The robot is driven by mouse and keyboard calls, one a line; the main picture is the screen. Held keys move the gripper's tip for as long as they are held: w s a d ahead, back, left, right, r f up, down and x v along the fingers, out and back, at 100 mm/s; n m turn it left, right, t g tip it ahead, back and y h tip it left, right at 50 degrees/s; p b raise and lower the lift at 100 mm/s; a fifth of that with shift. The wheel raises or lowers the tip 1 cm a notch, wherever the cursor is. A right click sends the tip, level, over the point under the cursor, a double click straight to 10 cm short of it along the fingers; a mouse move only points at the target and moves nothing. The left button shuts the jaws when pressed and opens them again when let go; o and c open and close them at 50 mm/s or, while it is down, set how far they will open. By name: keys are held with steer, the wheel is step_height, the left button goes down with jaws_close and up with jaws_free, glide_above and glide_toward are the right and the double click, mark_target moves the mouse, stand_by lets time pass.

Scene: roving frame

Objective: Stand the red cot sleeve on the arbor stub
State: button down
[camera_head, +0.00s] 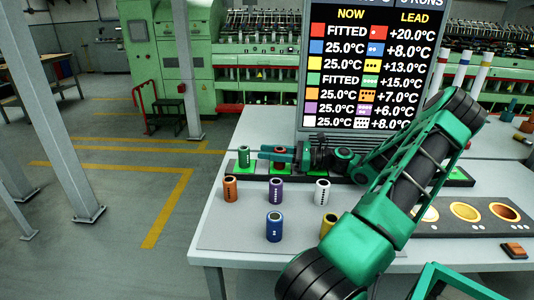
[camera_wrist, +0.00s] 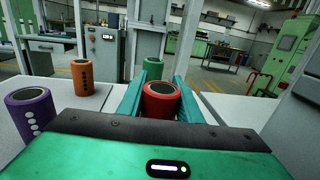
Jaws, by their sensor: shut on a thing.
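The red cot sleeve (camera_wrist: 161,103) stands upright between the two green fingers of my gripper (camera_wrist: 160,78) in the wrist view. My gripper is shut on it. In the head view only a small part of the red sleeve (camera_head: 280,150) shows behind my gripper (camera_head: 272,153), over the dark rail (camera_head: 262,179) at the back of the bench. A bright green patch shows on the rail just below the fingers. The arbor stub is hidden, so I cannot see whether the sleeve touches it. The display board (camera_head: 372,65) reads FITTED on its red and green rows.
A green sleeve (camera_head: 243,156) stands on the rail left of my gripper. Orange (camera_head: 230,188), purple (camera_head: 276,190), white (camera_head: 322,191), blue (camera_head: 274,226) and yellow (camera_head: 328,224) sleeves stand on the bench. A dark panel with round wells (camera_head: 465,212) lies at right.

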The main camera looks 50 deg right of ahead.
steer(key=shift+s+f, duration=0.1)
steer(key=shift+f, duration=0.5)
steer(key=c, duration=1.3)
jaws_free()
steer(key=shift+f, duration=0.1)
steer(key=shift+r, duration=0.3)
steer(key=shift+r, duration=0.3)
steer(key=v, duration=0.7)
steer(key=shift+s+d+r, duration=0.1)
steer(key=shift+d+r, duration=0.1)
steer(key=shift+r, duration=0.1)
